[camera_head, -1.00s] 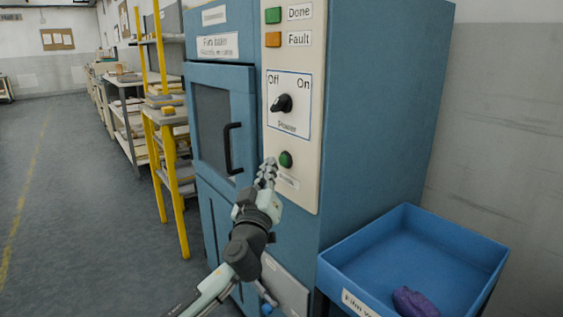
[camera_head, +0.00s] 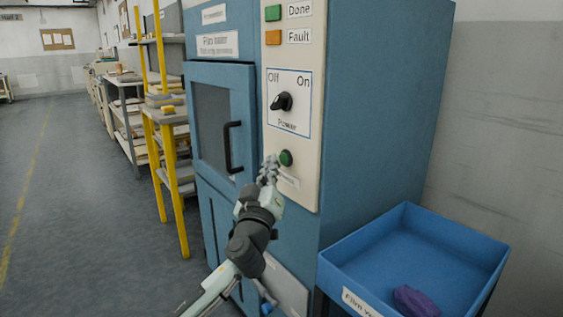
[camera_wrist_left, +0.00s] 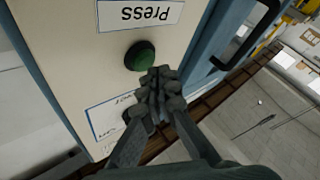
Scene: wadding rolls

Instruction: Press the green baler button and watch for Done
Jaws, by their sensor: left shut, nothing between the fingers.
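The green button (camera_head: 286,158) is low on the cream control panel of the blue baler (camera_head: 375,100). In the left wrist view the button (camera_wrist_left: 140,56) is by a label reading "Press". My left gripper (camera_head: 269,165) is shut and empty, its fingertips just left of and slightly below the button in the head view. In the wrist view its fingertips (camera_wrist_left: 160,78) are beside the button; I cannot tell whether they touch. The green Done lamp (camera_head: 273,13) and orange Fault lamp (camera_head: 273,37) are at the panel top; neither looks clearly lit. My right gripper is not in view.
The power knob (camera_head: 282,101) sits above the button between Off and On. The baler door has a black handle (camera_head: 231,148). A blue bin (camera_head: 400,250) with a purple item (camera_head: 416,301) stands at the right. A yellow-posted shelf (camera_head: 172,170) is at the left.

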